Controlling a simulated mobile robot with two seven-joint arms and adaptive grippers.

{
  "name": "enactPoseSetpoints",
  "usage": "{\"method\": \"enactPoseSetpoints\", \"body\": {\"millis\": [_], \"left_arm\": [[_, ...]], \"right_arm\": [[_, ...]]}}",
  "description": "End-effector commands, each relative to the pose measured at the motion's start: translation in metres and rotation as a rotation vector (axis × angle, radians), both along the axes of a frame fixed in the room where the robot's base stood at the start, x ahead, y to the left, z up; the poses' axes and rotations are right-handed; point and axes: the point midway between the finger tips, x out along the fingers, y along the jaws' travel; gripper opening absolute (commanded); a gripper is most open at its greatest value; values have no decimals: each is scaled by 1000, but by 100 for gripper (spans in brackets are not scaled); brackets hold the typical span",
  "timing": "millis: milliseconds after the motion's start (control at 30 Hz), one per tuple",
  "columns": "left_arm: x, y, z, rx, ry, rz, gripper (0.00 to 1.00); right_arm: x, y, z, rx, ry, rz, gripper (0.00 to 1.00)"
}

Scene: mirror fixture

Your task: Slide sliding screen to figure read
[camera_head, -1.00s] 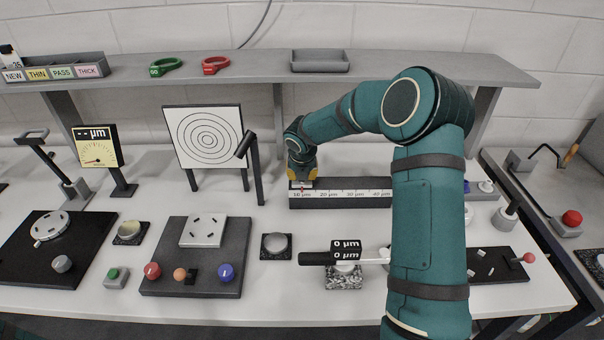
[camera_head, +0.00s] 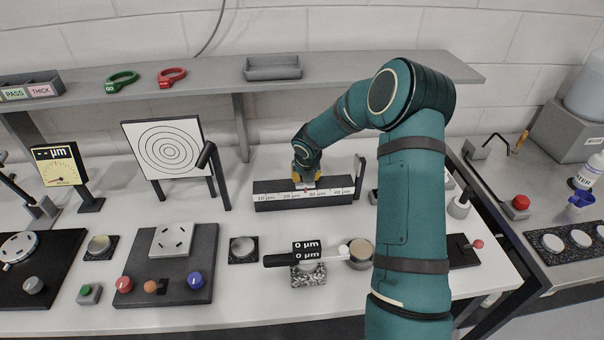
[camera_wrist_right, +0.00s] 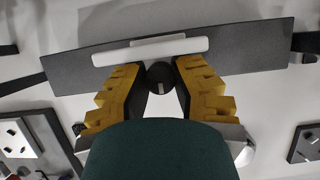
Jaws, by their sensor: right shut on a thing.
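The sliding screen is a pale slider (camera_head: 305,186) with a red mark, on a dark rail (camera_head: 262,206) with a scale from 10 to 40 µm. The mark stands between the 20 and 30 µm labels. My right gripper (camera_head: 305,176) is over the rail, shut on the screen's knob. In the right wrist view, the dark round knob (camera_wrist_right: 160,76) sits between the yellow fingers, with a white bar (camera_wrist_right: 150,50) beyond it. My left gripper is not in view.
A target board (camera_head: 162,150) with rings and a dark tube on a post (camera_head: 213,172) stand left of the rail. A dark upright post (camera_head: 359,176) stands at its right end. A gauge (camera_head: 56,166) shows dashes. A shelf (camera_head: 215,85) runs behind.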

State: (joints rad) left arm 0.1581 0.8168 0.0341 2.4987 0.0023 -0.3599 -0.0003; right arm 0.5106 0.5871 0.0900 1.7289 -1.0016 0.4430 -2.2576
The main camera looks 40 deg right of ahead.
Motion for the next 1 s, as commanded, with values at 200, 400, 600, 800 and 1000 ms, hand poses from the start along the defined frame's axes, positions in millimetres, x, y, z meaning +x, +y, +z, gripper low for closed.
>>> {"method": "enactPoseSetpoints", "body": {"millis": [200,400,600,800,1000], "left_arm": [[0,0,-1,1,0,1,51],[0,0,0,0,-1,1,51],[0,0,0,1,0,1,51],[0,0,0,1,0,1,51],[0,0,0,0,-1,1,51]], "right_arm": [[1,1,-1,2,0,2,51],[1,1,-1,2,0,2,60],[0,2,3,2,-1,1,60],[-9,7,28,0,-4,1,60],[-22,15,67,1,-4,0,60]]}}
